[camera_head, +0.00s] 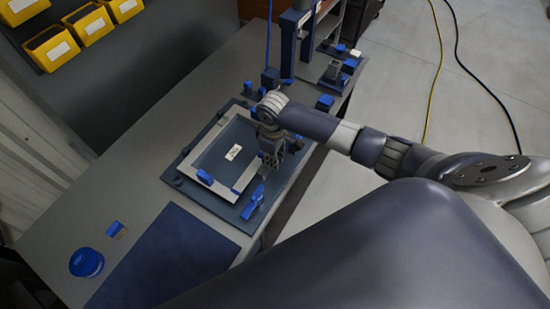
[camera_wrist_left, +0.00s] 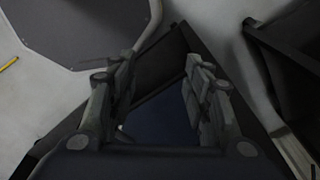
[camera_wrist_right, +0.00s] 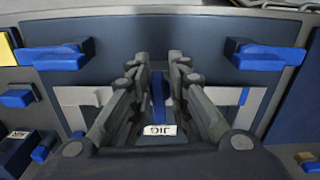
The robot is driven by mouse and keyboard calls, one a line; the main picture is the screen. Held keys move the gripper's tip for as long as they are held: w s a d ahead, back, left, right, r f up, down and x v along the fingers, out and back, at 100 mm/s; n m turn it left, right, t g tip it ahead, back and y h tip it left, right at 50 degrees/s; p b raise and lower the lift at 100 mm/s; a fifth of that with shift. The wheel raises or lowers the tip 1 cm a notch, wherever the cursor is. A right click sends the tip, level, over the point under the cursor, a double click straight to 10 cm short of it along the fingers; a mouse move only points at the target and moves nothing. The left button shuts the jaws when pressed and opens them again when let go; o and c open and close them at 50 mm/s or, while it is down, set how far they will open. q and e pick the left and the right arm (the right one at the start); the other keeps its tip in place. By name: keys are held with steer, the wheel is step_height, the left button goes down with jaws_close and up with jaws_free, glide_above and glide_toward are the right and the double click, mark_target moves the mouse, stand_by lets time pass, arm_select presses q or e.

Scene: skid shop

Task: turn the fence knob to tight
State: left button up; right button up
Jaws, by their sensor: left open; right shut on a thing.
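My right gripper (camera_head: 272,148) is over the right side of the jig plate (camera_head: 211,199). In the right wrist view, its fingers are closed on a narrow upright blue piece (camera_wrist_right: 158,92), which I take to be the fence knob. The fingers hide much of it, and no tight mark is readable. A white label reading JIG (camera_wrist_right: 160,130) lies beyond it and also shows in the head view (camera_head: 233,153). My left gripper (camera_wrist_left: 160,80) is open and empty in the left wrist view, away from the jig. It does not show in the head view.
A dark blue mat (camera_head: 165,260) and a round blue item (camera_head: 86,262) lie on the bench nearer me. A blue column (camera_head: 289,45) stands behind.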

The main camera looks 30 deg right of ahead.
steer(key=shift+s+a+f+m, duration=0.2)
steer(key=shift+s+a+m, duration=0.3)
steer(key=shift+s, duration=0.2)
jaws_close()
steer(key=shift+w+d+n, duration=0.1)
steer(key=shift+n, duration=0.3)
steer(key=o, duration=0.8)
jaws_free()
steer(key=shift+r, duration=0.25)
steer(key=shift+w+d, duration=0.15)
steer(key=shift+w, duration=0.05)
step_height(320, 180, up, 8)
